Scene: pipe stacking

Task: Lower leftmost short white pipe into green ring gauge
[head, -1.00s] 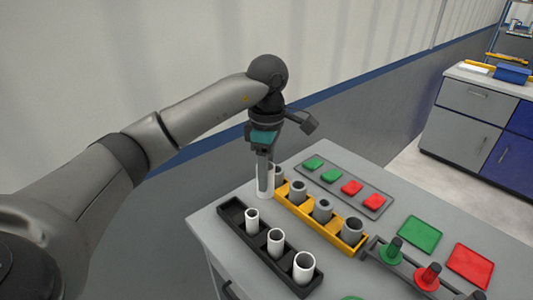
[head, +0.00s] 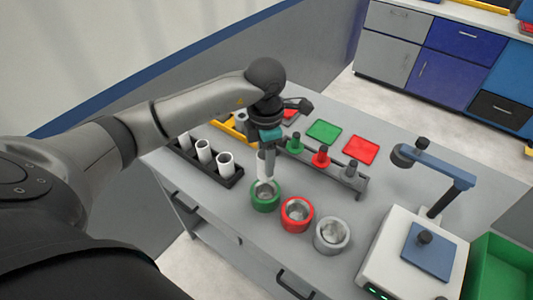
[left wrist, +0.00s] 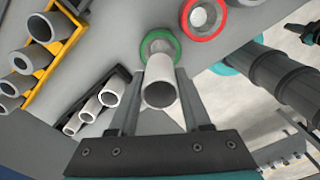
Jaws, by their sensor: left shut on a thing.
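My left gripper (head: 268,152) is shut on a short white pipe (head: 261,168), held upright over the green ring gauge (head: 265,206). The pipe's lower end overlaps the back of the ring's opening in the head view; I cannot tell how large the gap is. In the left wrist view the pipe (left wrist: 160,94) sits between the two fingers, its open top facing the camera. The green ring (left wrist: 147,50) shows just beyond it, partly hidden by the pipe.
A red ring gauge (head: 297,229) and a grey ring gauge (head: 332,249) stand to the right. The black rack (head: 229,184) holds white pipes. A yellow rack (head: 226,126) is behind. A pegged holder (head: 347,185) stands close behind the gripper. A scale (head: 380,252) and green bin (head: 490,268) are right.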

